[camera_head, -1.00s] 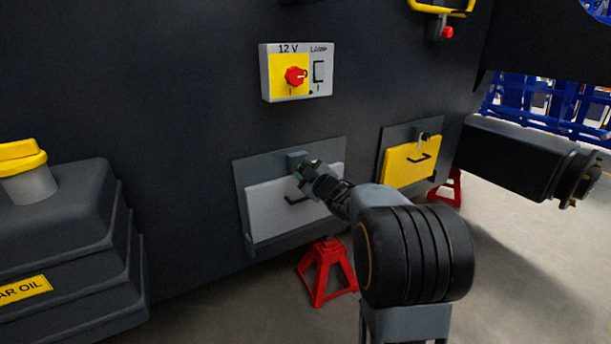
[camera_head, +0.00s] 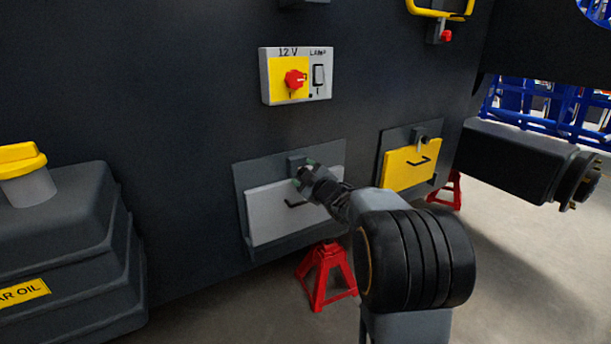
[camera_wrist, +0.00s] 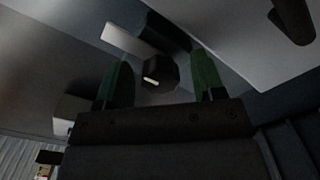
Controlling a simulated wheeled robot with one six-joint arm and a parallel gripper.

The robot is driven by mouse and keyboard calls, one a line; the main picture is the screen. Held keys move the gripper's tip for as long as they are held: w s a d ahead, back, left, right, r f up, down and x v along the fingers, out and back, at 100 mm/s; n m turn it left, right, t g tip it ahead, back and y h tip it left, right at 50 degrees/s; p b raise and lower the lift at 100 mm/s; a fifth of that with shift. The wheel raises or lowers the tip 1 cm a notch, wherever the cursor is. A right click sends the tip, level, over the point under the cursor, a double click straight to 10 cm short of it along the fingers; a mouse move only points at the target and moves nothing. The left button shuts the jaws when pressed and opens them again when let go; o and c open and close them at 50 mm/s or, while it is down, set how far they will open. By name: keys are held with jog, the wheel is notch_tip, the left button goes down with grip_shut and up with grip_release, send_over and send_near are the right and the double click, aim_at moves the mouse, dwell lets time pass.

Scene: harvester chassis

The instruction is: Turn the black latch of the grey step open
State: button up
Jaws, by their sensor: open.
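The grey step (camera_head: 268,222) is a light grey panel with a dark handle, set in a darker frame on the machine's side. It lies flat against its frame. The black latch (camera_wrist: 160,74) shows in the wrist view as a dark faceted knob with a small pale mark. My gripper (camera_head: 306,172) is at the top edge of the step in the head view and hides most of the latch there. In the wrist view my gripper (camera_wrist: 161,80) is open, with one green fingertip on each side of the latch. I cannot tell whether either touches it.
A yellow step (camera_head: 405,166) with its own latch is to the right. A 12 V switch box (camera_head: 296,76) is above. Red stands (camera_head: 326,277) are below, a black oil tank (camera_head: 62,240) is at left, and a dark axle (camera_head: 515,160) at right.

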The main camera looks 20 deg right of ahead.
jog(key=shift+s, duration=0.1)
jog(key=s+d+p, duration=0.1)
jog(key=s+p, duration=0.2)
jog(key=s, duration=1)
jog(key=shift+s+d, duration=0.3)
